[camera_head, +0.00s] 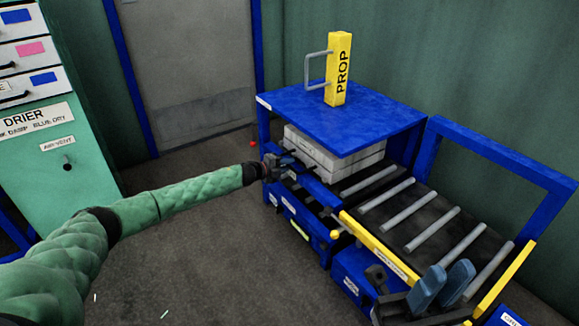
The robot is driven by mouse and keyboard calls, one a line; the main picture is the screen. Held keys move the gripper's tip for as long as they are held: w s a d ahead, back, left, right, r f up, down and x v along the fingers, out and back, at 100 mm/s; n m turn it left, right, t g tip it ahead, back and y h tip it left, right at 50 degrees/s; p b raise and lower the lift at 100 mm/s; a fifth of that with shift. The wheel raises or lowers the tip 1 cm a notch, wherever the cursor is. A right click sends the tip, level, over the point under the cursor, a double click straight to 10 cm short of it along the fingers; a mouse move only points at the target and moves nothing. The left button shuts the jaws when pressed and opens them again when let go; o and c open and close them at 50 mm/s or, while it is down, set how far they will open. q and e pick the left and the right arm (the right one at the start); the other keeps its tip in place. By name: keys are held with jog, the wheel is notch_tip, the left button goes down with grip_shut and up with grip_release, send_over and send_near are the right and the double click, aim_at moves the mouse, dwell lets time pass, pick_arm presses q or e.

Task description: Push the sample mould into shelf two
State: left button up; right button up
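A pale grey, layered block, which looks like the sample mould (345,158), sits under the blue top plate (315,104) of the blue frame, at the far left end of the rollers. My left arm reaches in from the left, and its gripper (284,163) is at the block's left front side. I cannot tell whether it touches the block or whether its fingers are open. My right gripper (443,284) is over the front of the roller bed at lower right, its two blue fingers apart with nothing between them. The shelf labels are too small to read.
A yellow PROP block (338,70) with a grey handle stands on the top plate. The roller bed (432,229) is bare, with a yellow front rail (380,246) and a blue frame behind. A green drier cabinet (60,150) stands at left. Floor between is mostly clear.

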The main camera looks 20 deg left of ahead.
pick_arm(q)
jog(key=shift+s, duration=0.1)
jog(key=p+v, duration=0.2)
jog(key=v, duration=0.5)
jog(key=shift+s+a, duration=0.2)
jog(key=shift+s, duration=0.05)
jog(key=shift+r, duration=0.1)
dwell(0.3)
